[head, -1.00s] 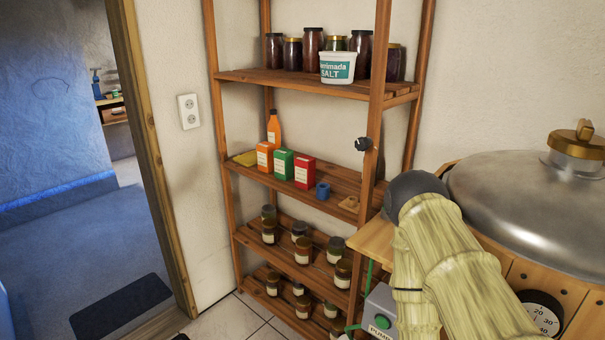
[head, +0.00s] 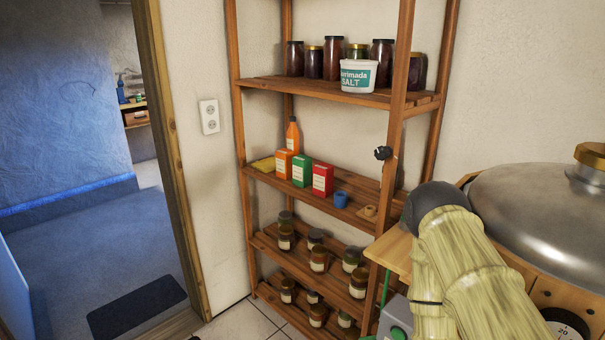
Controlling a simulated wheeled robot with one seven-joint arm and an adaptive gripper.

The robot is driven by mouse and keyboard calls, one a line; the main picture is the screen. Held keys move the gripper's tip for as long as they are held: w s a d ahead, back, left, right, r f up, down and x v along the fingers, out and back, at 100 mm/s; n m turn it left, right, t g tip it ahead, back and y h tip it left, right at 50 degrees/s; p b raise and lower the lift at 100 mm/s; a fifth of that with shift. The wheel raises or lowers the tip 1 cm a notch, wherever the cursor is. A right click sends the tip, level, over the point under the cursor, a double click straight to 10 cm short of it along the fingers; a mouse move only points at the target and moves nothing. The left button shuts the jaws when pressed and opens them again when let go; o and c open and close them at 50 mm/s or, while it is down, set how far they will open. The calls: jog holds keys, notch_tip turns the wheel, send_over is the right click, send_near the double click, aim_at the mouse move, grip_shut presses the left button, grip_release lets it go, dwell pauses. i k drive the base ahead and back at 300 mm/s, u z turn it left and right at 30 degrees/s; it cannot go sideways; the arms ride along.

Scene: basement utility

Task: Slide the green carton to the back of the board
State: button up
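The green carton (head: 302,171) stands upright on the middle shelf board (head: 262,177), near its front edge. An orange carton (head: 283,163) stands close on its left and a red carton (head: 322,180) close on its right. Bare slats show behind the cartons. My arm, in a pale ribbed sleeve with a dark grey joint, is at the lower right, well apart from the green carton. I cannot make out my gripper or its fingers.
An orange bottle (head: 292,134) stands behind the cartons, with a yellow cloth-like item (head: 262,164) at left. A blue cup (head: 341,200) and a small wooden piece (head: 369,211) are at right. A black fitting (head: 383,153) shows at the right post. A large metal-lidded vessel (head: 540,215) stands at right.

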aim_at(301, 164)
jog(key=u, duration=1.75)
jog(key=i, duration=3.1)
jog(key=z, duration=2.2)
